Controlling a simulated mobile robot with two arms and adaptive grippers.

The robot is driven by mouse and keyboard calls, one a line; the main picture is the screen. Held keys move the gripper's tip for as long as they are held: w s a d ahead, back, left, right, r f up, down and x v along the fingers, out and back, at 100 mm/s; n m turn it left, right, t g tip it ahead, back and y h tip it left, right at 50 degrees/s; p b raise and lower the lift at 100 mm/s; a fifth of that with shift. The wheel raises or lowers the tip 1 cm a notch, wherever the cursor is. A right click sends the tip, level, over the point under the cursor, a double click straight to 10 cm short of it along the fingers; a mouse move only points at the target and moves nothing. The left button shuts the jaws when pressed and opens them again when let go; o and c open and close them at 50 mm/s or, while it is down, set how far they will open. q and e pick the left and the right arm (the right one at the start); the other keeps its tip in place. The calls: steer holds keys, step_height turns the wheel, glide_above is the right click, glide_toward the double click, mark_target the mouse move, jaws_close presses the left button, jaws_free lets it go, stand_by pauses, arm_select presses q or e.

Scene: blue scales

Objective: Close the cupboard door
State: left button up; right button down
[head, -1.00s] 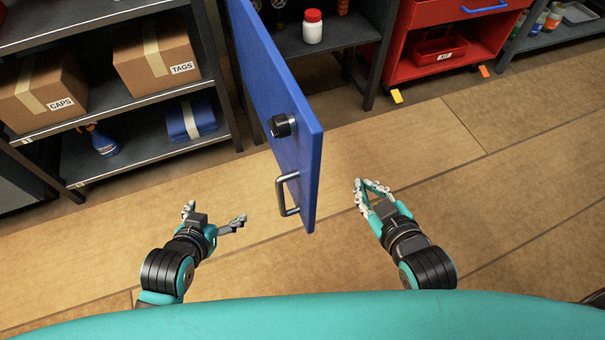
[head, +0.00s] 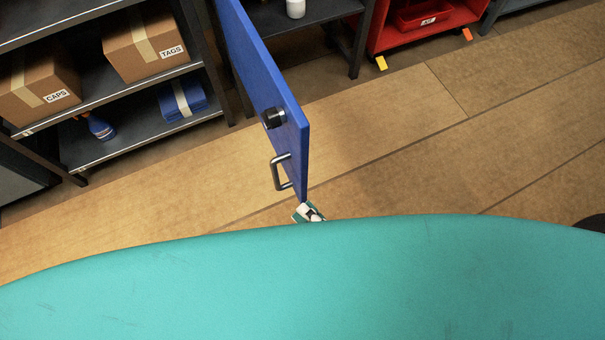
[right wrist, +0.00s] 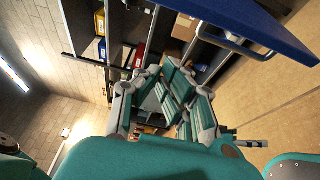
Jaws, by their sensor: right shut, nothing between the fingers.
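The blue cupboard door (head: 285,115) stands open in the head view, swung out toward me. It carries a black knob (head: 273,118) and a metal bar handle (head: 279,172) on its left face. The door (right wrist: 265,22) also crosses the top right of the right wrist view. My right gripper (head: 309,211) shows at the door's near lower corner, mostly hidden by my teal body; I cannot tell whether it touches the door. In the right wrist view, my right gripper (right wrist: 163,100) is shut and empty. My left gripper is not in view.
A white bottle (head: 296,8) stands on a dark shelf behind the door. A red cart (head: 400,38) is beyond. The floor to the right is clear.

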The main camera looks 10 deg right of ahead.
steer(key=w+a, duration=0.1)
steer(key=w, duration=0.7)
steer(key=shift+w+a, duration=0.4)
steer(key=shift+d, duration=0.1)
